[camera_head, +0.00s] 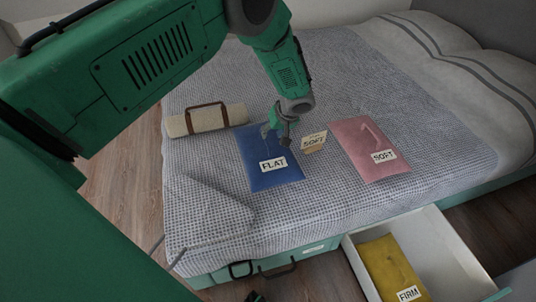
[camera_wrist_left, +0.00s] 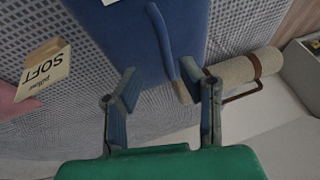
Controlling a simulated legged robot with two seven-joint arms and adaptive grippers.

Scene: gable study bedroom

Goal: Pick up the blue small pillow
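The blue small pillow (camera_head: 275,182), labelled FLAT, lies flat on the bed. It also shows in the left wrist view (camera_wrist_left: 190,25), with a raised blue strip (camera_wrist_left: 163,38) on its face. My left gripper (camera_head: 277,134) is over the pillow's far right part. In the left wrist view its fingers (camera_wrist_left: 158,82) are apart, with nothing held between them. The strip runs down from the pillow towards the right finger. I cannot tell whether the fingers touch the pillow.
A pink SOFT pillow (camera_head: 362,140) lies right of the blue one, with a small SOFT card (camera_head: 314,143) between them. A beige roll (camera_head: 210,120) lies left. An open drawer (camera_head: 447,243) at the front right holds a yellow FIRM pillow (camera_head: 385,262).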

